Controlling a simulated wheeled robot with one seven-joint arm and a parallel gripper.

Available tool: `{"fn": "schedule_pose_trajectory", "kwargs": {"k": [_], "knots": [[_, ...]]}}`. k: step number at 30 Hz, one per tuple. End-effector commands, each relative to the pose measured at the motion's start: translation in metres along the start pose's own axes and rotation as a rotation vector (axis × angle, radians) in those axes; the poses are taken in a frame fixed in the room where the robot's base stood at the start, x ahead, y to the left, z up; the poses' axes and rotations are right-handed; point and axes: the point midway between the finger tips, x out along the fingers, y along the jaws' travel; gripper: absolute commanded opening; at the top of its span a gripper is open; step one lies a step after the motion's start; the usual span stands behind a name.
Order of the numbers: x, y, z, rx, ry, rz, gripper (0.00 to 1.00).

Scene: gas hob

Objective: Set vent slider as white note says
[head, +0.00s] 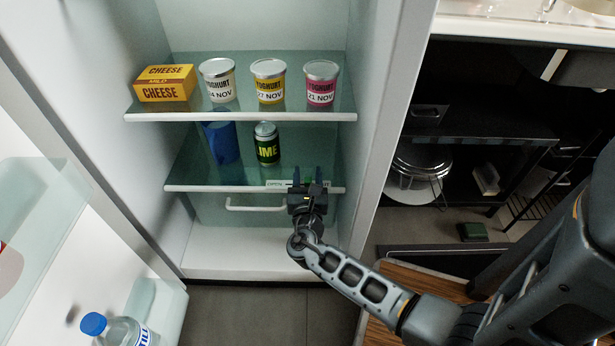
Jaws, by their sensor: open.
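A pale strip with small lettering (277,184) lies on the front edge of the lower shelf in the open fridge. It looks like the vent slider's label, but the words are too small to read surely. My gripper (307,174) is open at this strip, fingers pointing into the fridge, and hides its middle. I cannot tell whether the fingers touch it, nor where the slider knob stands. I see no separate white note that I can make out.
The upper shelf (240,116) holds a cheese box (165,84) and three yoghurt pots (268,82). The lower shelf (225,187) holds a blue object (221,142) and a lime can (266,144). A drawer handle (255,206) is below. The fridge door stands open at left.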

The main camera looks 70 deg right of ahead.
Motion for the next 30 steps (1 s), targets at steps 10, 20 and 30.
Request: {"fn": "schedule_pose_trajectory", "kwargs": {"k": [10, 20, 30], "knots": [[0.005, -0.0005, 0.0002, 0.0, 0.0, -0.001, 0.47], [0.0046, -0.0004, 0.0001, 0.001, 0.0, 0.0, 0.15], [0.0044, -0.0004, 0.0, 0.0, 0.001, 0.0, 0.0]]}}
